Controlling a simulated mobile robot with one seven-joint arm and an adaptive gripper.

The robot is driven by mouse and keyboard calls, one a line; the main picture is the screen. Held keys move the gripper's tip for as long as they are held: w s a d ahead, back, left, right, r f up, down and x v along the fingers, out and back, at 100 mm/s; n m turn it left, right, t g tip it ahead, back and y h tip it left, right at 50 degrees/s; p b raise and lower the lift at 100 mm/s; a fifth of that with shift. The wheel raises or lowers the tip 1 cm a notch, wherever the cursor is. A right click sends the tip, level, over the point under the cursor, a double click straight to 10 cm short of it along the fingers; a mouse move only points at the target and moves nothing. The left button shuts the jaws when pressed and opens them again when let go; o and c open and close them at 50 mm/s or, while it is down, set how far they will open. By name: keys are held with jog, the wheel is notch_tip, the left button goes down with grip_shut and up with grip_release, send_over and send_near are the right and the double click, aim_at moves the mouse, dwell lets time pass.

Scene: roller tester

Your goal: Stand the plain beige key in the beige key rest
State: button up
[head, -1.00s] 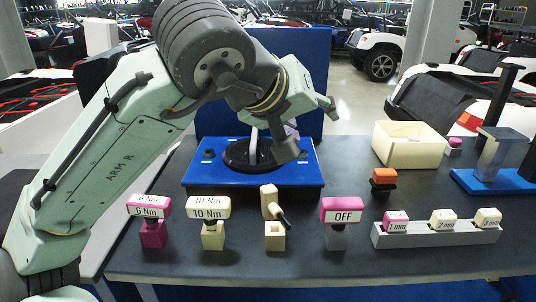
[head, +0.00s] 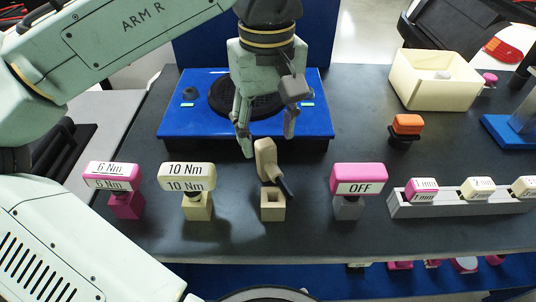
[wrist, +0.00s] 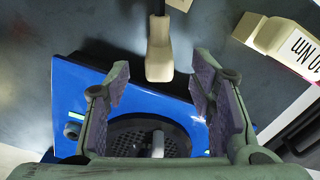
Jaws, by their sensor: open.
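The plain beige key (head: 265,156) has a blank beige handle and a dark shaft. It is tilted, its shaft slanting down to the right, close to the beige key rest (head: 272,212). The rest is a small block with an open square socket on top. I cannot tell whether the key touches the rest. My gripper (head: 268,144) is open and empty, pointing down around or just behind the handle. In the wrist view the handle (wrist: 159,55) shows beyond and between the fingertips (wrist: 163,68), with clear space on both sides.
The 10 Nm key (head: 187,177) stands left of the rest and the pink OFF key (head: 358,178) right of it. A grey block (head: 450,202) holds labelled keys. The blue roller stand (head: 190,120) is behind my gripper. An orange key (head: 407,124) and cream bin (head: 420,85) stand right.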

aim_at(268, 161)
notch_tip(268, 161, down, 7)
jog(key=shift+s+d+f, duration=0.1)
jog(key=shift+s+f, duration=0.05)
dwell(0.4)
jog(key=shift+c, duration=0.4)
grip_shut()
